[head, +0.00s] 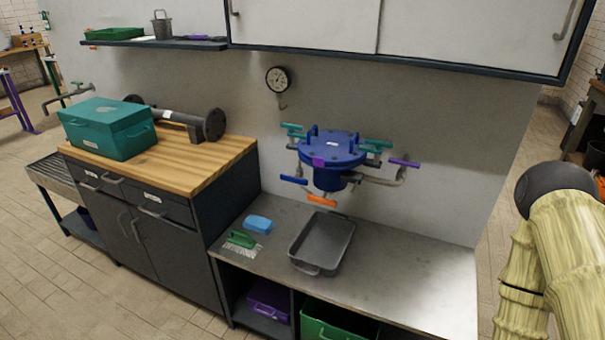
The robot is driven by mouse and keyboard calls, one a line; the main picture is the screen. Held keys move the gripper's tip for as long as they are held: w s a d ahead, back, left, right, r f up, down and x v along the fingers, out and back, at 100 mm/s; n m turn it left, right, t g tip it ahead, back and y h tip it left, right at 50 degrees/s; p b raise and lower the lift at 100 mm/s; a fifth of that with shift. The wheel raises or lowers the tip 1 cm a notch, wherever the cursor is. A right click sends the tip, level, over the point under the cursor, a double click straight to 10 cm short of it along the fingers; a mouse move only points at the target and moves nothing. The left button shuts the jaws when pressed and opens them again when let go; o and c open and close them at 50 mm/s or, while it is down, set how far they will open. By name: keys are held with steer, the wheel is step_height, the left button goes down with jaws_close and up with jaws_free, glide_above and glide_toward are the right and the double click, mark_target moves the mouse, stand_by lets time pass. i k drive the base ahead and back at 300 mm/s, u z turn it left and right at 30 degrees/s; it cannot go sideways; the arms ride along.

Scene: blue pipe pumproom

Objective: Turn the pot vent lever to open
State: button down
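A blue lidded pot (330,150) is mounted at the wall above the metal counter in the head view. Several coloured levers sit on the pipes around it: teal levers at its upper left (292,127) and right (377,143), a purple lever (404,162) at the far right, a blue lever (293,180) at the lower left and an orange lever (321,201) underneath. I cannot tell which one is the vent lever or read any lever's open or closed setting. My arm shows at the right edge, well apart from the pot. My gripper is out of view.
A grey tray (304,267), a green brush (241,239) and a blue sponge (258,223) lie on the metal counter (400,275). The counter's right part is clear. A teal toolbox (105,130) stands on the wooden bench at left. Wall cabinets (460,35) overhang above.

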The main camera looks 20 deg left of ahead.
mark_target(295, 179)
steer(key=u, duration=0.35)
steer(key=k, duration=0.45)
steer(key=u, duration=1)
steer(key=k, duration=0.9)
steer(key=u, duration=0.7)
steer(key=i, duration=0.7)
steer(key=z, duration=0.85)
steer(key=i, duration=0.7)
steer(key=z, duration=0.8)
